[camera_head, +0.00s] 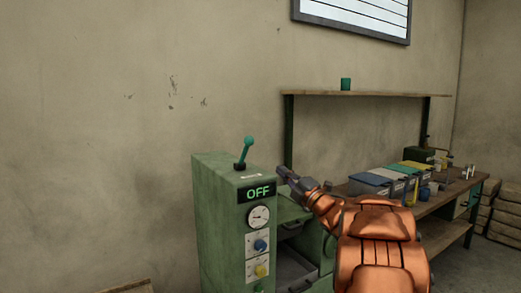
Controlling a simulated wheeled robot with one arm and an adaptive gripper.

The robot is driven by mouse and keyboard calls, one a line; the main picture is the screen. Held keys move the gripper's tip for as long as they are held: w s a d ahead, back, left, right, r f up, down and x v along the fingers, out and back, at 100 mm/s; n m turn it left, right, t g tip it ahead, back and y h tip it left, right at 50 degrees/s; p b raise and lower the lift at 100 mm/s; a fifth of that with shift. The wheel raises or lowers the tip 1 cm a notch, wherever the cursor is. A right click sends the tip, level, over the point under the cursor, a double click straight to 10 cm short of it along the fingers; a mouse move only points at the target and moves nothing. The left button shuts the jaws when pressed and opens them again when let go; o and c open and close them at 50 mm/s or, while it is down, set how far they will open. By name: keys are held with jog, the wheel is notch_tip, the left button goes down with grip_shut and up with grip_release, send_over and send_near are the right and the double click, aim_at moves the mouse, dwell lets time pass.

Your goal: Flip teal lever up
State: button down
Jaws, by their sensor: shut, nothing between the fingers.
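The teal lever (245,152) stands on top of a green machine cabinet (219,216), rising from a dark base and leaning slightly right, with a round knob at its tip. A lit display (258,193) on the cabinet front reads OFF. My gripper (284,172) is shut and empty, to the right of the lever and a little lower in the picture, apart from it. My orange arm reaches in from the lower right and hides part of the machine and bench.
A gauge (259,217), a blue knob (261,245) and a yellow knob (262,270) are on the cabinet front. A wooden workbench (455,200) with several bins is at right. Space above the lever is clear.

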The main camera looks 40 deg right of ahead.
jog(key=shift+s+n+y, duration=0.5)
jog(key=shift+n+y, duration=0.2)
jog(key=shift+y, duration=0.1)
jog(key=shift+w+r, duration=0.1)
jog(key=shift+w, duration=0.05)
jog(key=p, duration=0.6)
send_near(252, 144)
jog(key=x, duration=0.7)
jog(key=shift+w, duration=0.1)
